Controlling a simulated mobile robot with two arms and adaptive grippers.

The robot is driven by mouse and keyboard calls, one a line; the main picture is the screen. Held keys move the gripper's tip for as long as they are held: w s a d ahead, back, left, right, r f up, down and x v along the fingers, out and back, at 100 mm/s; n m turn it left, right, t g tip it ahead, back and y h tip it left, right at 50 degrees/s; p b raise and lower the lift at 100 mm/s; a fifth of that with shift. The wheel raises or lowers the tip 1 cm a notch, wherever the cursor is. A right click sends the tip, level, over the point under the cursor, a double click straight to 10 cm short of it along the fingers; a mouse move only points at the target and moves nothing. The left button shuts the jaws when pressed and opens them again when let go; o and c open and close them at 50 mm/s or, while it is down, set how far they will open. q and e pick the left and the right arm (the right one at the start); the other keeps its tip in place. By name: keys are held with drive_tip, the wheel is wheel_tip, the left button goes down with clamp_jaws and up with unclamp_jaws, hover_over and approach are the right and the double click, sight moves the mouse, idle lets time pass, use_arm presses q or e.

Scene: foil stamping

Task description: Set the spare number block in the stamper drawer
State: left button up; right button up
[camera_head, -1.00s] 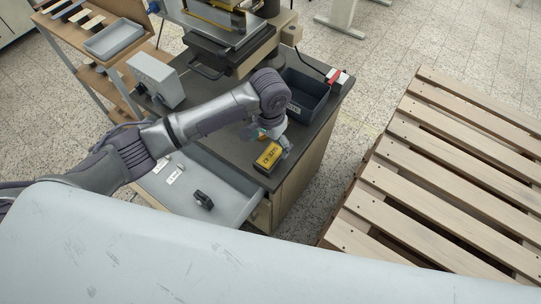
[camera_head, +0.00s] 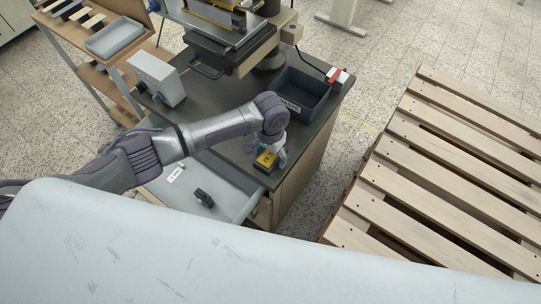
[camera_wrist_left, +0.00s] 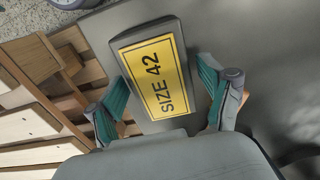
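The number block (camera_head: 266,161) is dark with a yellow label and lies on the dark worktop near its front edge. In the left wrist view the block (camera_wrist_left: 157,79) reads "SIZE 42". My left gripper (camera_head: 272,153) is right over it, covering part of it in the head view. In the wrist view the left gripper (camera_wrist_left: 163,100) is open, with one finger on each side of the block and gaps showing. The stamper drawer (camera_head: 228,182) is pulled open below the worktop, to the left of the block. My right gripper is not in view.
A black piece (camera_head: 204,198) and a white labelled strip (camera_head: 175,173) lie in the drawer. A dark bin (camera_head: 303,92) and a grey control box (camera_head: 155,78) stand on the worktop by the stamping press (camera_head: 215,45). A wooden pallet (camera_head: 440,170) is at the right.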

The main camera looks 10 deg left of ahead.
use_arm(q)
drive_tip(key=c, duration=1.3)
drive_tip(key=shift+w+r, duration=0.15)
clamp_jaws()
